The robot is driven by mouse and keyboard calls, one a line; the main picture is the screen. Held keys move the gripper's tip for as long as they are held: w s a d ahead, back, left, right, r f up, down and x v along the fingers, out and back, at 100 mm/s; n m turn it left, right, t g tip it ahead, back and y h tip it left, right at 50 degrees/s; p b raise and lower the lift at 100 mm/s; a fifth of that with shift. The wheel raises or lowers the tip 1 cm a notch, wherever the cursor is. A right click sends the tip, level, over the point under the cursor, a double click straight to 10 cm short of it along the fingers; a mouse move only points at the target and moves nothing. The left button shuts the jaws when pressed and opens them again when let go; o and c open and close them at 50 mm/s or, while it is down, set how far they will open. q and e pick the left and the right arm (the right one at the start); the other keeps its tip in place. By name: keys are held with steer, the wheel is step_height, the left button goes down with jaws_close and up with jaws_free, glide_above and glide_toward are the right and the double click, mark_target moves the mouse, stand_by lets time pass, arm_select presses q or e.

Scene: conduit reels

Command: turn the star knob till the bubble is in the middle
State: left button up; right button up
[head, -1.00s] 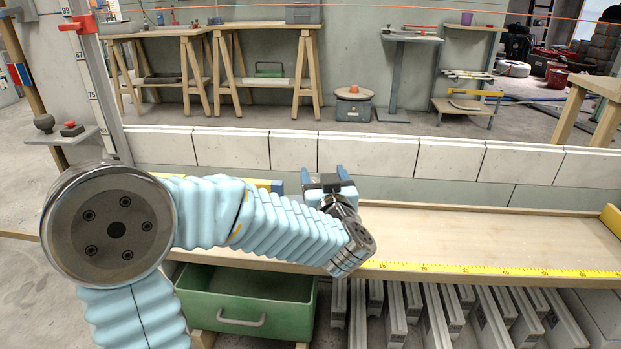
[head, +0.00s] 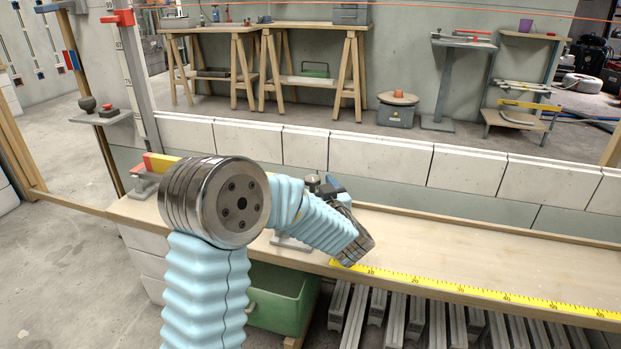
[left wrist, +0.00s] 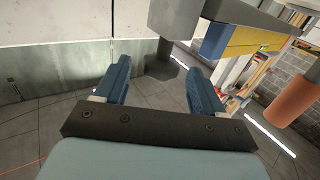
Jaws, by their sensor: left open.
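A dark, many-sided knob (left wrist: 160,64) shows in the left wrist view under a grey block (left wrist: 172,18); I take it for the star knob. It lies beyond and between my open left fingers (left wrist: 160,85), apparently apart from them. In the head view a dark round part (head: 312,181) stands beside my left gripper (head: 332,188), which is partly hidden by my arm. A yellow bar with a red end (head: 160,162), perhaps the level, lies at the bench's left end; its yellow side also shows in the wrist view (left wrist: 236,50). I see no bubble. My right gripper is out of view.
The wooden bench (head: 450,245) is clear to the right, with a yellow tape measure (head: 450,285) along its front edge. A white block wall (head: 400,155) stands behind it. A green drawer (head: 283,300) and grey rails are below. A shelf with a red button (head: 107,107) stands left.

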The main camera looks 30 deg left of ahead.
mark_target(312, 176)
arm_select(q)
steer(key=x, duration=0.5)
steer(key=shift+c, duration=0.3)
steer(key=c, duration=1)
steer(key=m+t+h+b, duration=0.2)
steer(key=shift+f+t+h, duration=0.15)
steer(key=shift+t+h, duration=0.15)
steer(key=shift+h, duration=0.1)
steer(key=shift+w+d+m+h, duration=0.1)
steer(key=shift+d+m+h, duration=0.05)
steer(key=shift+m+h, duration=0.2)
